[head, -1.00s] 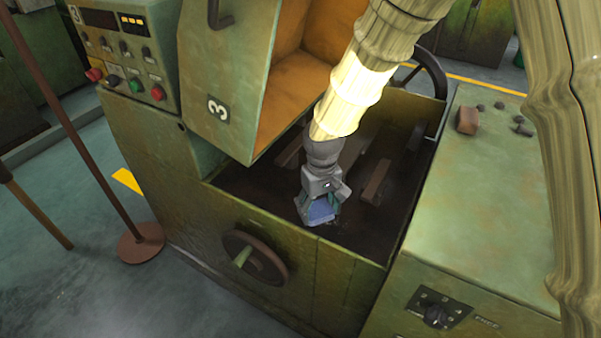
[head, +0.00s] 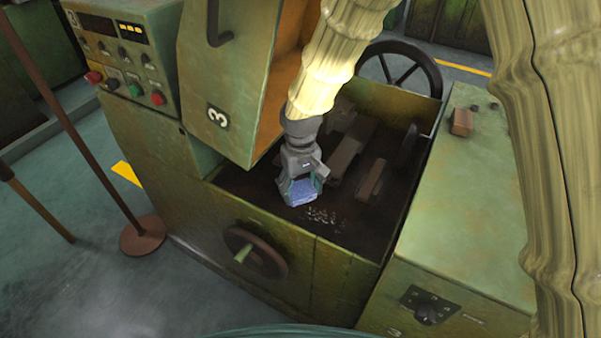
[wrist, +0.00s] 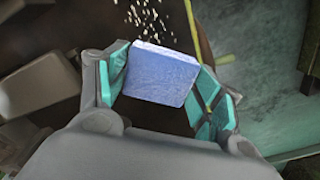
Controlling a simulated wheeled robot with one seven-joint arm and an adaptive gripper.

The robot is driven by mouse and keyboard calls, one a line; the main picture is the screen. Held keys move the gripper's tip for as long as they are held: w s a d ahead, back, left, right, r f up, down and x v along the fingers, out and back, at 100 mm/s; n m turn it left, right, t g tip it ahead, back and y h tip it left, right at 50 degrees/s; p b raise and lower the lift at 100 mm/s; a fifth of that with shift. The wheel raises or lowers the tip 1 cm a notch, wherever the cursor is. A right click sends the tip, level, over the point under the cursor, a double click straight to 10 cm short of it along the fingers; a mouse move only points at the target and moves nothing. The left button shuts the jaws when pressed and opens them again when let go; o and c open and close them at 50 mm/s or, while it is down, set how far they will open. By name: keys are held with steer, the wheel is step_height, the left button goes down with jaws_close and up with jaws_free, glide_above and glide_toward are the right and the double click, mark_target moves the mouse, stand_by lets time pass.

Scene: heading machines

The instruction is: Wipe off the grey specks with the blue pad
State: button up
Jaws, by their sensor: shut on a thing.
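My gripper (head: 301,186) is shut on the blue pad (head: 301,194), low inside the dark bed of the green machine. In the wrist view the blue pad (wrist: 162,75) sits between the teal-lined fingers of my gripper (wrist: 163,88). The grey specks (head: 326,219) lie scattered on the dark bed, just right of and nearer than the pad in the head view. In the wrist view the specks (wrist: 143,18) show beyond the pad's far edge. I cannot tell whether the pad touches the bed.
The machine's front wall (head: 290,240) bounds the bed and carries a handwheel (head: 256,252). Brown blocks (head: 371,180) stand in the bed to the right. The raised cover (head: 235,90) hangs at the left. A green cabinet (head: 470,220) stands at the right.

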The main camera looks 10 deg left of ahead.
steer(key=shift+r+p, duration=0.95)
steer(key=shift+r, duration=0.6)
steer(key=shift+s+d, duration=0.1)
steer(key=shift+d, duration=0.05)
